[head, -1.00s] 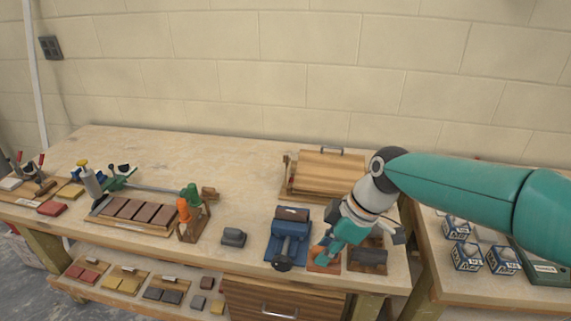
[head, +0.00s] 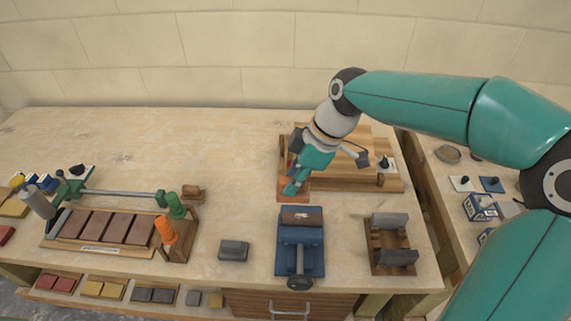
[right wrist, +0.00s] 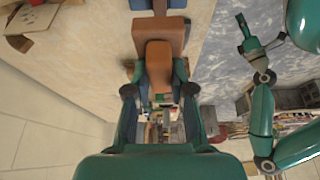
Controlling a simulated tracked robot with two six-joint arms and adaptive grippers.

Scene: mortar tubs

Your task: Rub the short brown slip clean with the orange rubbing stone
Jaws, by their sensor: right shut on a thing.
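My right gripper (head: 292,184) is shut on the orange rubbing stone (head: 294,195), which is held behind the blue vise (head: 314,252). The stone also shows between the fingers in the right wrist view (right wrist: 158,58). A short brown slip (head: 302,216) lies across the top of the vise, with a paler patch near its middle. The stone is apart from the slip in the head view. What looks like my left gripper (right wrist: 256,40) shows in the right wrist view, but its jaws are unclear.
A wooden roll-top box (head: 350,178) stands behind the stone. A wooden holder with grey blocks (head: 390,243) stands right of the vise, and a grey block (head: 234,249) left of it. A tray of brown slabs (head: 105,230) lies at left. The back left bench is clear.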

